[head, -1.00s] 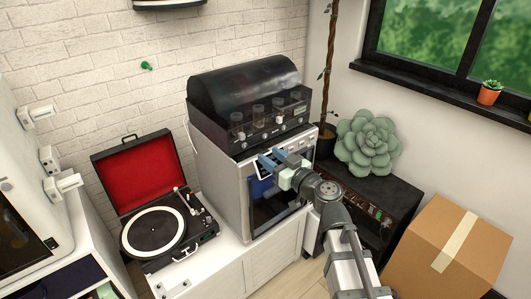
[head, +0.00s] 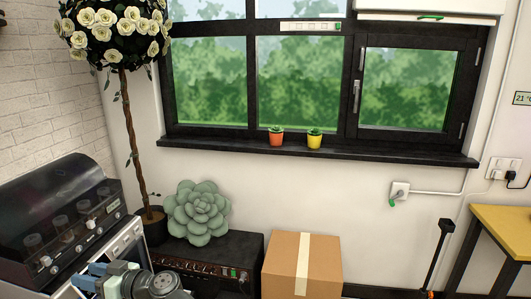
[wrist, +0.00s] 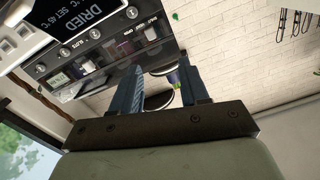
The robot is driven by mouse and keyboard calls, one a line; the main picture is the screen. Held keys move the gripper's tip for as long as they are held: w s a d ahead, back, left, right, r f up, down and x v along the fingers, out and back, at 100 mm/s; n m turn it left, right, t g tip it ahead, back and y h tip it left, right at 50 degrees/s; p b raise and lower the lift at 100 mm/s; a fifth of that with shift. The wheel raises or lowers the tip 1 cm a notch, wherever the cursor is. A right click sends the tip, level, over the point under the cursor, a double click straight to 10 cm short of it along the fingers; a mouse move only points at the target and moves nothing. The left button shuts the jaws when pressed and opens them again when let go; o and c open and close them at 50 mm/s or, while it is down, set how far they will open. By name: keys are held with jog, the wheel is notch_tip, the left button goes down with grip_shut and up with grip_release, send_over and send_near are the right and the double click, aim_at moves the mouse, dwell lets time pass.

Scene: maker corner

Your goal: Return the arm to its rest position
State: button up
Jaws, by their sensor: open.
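My gripper (head: 88,282) shows at the lower left of the head view, in front of the white-framed oven-like unit (head: 127,251). In the wrist view its two blue fingers (wrist: 165,88) are spread apart with nothing held between them. A dark display reading "DRIED" (wrist: 82,22) fills the upper left of the wrist view, close to my gripper. The lower part of my arm is out of the head view.
A black machine with a domed cover (head: 58,215) stands on the white unit. To the right are a potted rose tree (head: 128,130), a succulent (head: 197,212) on a black cabinet (head: 243,248), a cardboard box (head: 323,268) and a yellow-topped table (head: 505,225).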

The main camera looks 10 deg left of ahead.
jog(key=s+d+f+m+g+h, duration=0.1)
jog(key=s+d+f+m+h, duration=0.2)
jog(key=f, duration=0.5)
jog(key=s+d+f+m+g+h, duration=0.1)
jog(key=d+f+h, duration=0.35)
jog(key=f, duration=0.45)
jog(key=w+d+f+m+t+h, duration=0.1)
jog(key=w+d+f+m+h, duration=0.3)
jog(key=d+f, duration=0.95)
jog(key=w+d+f+h, duration=0.3)
jog(key=d+f+h, duration=0.3)
jog(key=d+f, duration=0.75)
jog(key=s+d+f+m+g+h, duration=0.1)
jog(key=s+d+f, duration=0.1)
jog(key=d+f, duration=0.5)
jog(key=s+d+f+m+g+h, duration=0.1)
jog(key=s+d+f+m, duration=0.1)
jog(key=d, duration=0.9)
jog(key=s+d+f+m+g+y, duration=0.1)
jog(key=s+d+f+m+g, duration=0.2)
jog(key=s+d+f, duration=0.4)
jog(key=shift+s+d+f+m, duration=0.4)
jog(key=shift+s+d+m, duration=0.4)
jog(key=shift+s+d, duration=2.65)
jog(key=shift+w+d+y, duration=0.25)
jog(key=shift+w+d, duration=0.25)
jog(key=shift+w, duration=0.05)
